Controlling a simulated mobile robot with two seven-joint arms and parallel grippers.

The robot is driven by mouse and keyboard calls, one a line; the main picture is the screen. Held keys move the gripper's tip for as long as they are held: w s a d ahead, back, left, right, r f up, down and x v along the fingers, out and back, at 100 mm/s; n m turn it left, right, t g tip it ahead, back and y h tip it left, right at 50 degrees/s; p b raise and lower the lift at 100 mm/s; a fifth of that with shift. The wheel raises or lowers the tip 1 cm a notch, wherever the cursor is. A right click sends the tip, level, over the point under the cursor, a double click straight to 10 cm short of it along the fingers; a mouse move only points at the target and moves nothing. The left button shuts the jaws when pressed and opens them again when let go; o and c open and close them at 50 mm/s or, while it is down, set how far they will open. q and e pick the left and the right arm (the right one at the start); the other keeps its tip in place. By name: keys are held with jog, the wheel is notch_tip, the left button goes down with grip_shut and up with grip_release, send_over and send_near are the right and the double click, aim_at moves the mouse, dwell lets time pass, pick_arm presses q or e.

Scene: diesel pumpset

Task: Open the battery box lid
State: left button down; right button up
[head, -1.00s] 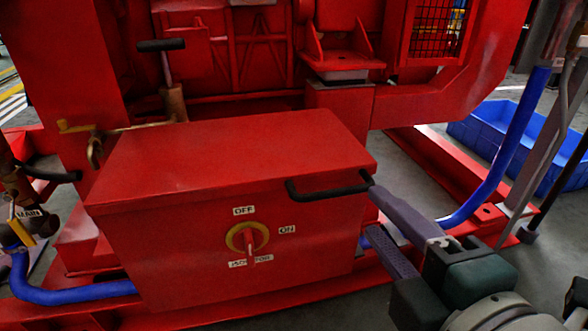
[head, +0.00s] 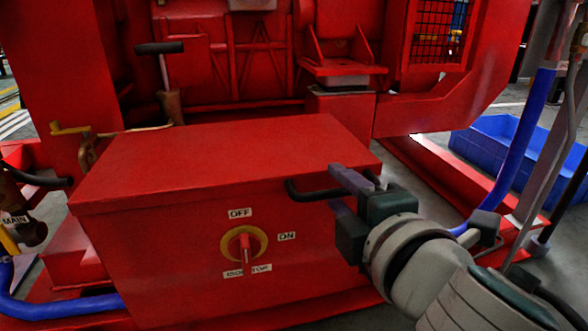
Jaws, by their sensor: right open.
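The battery box (head: 190,250) is a red box with a flat red lid (head: 230,150), which lies closed on top. A black bar handle (head: 305,194) sticks out at the front right, near the lid's edge. My right gripper (head: 336,187) is open at the right part of this handle. One purple-grey finger shows above the bar and the other below it; whether they touch it I cannot tell. The right end of the handle is partly hidden by the gripper. My left gripper is not in view.
A red and yellow isolator switch (head: 244,245) sits on the box front, below and left of my gripper. The red engine frame stands behind the box. A blue hose (head: 515,150) and a blue crate (head: 490,140) are at the right.

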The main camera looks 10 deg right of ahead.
jog(key=shift+c, duration=0.4)
grip_shut()
dwell(1.0)
